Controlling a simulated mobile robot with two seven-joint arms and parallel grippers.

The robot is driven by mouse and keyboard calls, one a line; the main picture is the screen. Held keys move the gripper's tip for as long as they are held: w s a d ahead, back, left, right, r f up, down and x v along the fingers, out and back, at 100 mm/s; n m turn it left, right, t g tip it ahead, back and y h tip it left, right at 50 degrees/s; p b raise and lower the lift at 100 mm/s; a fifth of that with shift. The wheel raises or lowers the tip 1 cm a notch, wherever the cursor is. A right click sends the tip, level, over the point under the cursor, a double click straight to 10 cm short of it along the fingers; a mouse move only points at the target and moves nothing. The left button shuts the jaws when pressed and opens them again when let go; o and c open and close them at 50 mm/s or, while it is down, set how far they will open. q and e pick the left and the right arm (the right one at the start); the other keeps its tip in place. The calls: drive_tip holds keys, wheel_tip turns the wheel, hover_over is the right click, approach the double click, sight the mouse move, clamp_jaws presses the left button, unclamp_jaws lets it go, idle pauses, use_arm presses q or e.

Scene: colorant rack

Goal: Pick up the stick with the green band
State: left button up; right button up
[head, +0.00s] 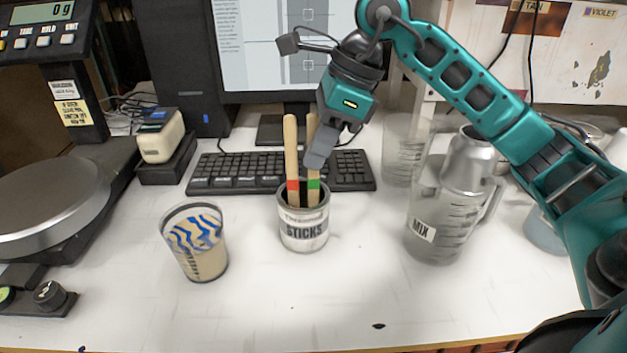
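The stick with the green band (313,190) stands in a small tin labelled "STICKS" (304,234). A second wooden stick with a red band (292,160) stands beside it on the left in the same tin. My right gripper (319,151) points down above the tin, at the upper part of the green-banded stick. Its grey finger overlaps the right side of that stick in the picture. I cannot tell whether it touches the stick or whether the fingers are closed. My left gripper is out of view.
A clear cup labelled "MIX" (432,232) and a metal jug (470,165) stand to the right. A keyboard (235,173) lies behind, a scale (50,205) at left.

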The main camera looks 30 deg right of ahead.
clamp_jaws()
drive_tip(key=shift+r, duration=0.1)
wheel_tip(320, 180, up, 15)
drive_tip(key=p, duration=0.3)
drive_tip(key=shift+f, duration=0.2)
wheel_tip(320, 180, up, 13)
idle(0.5)
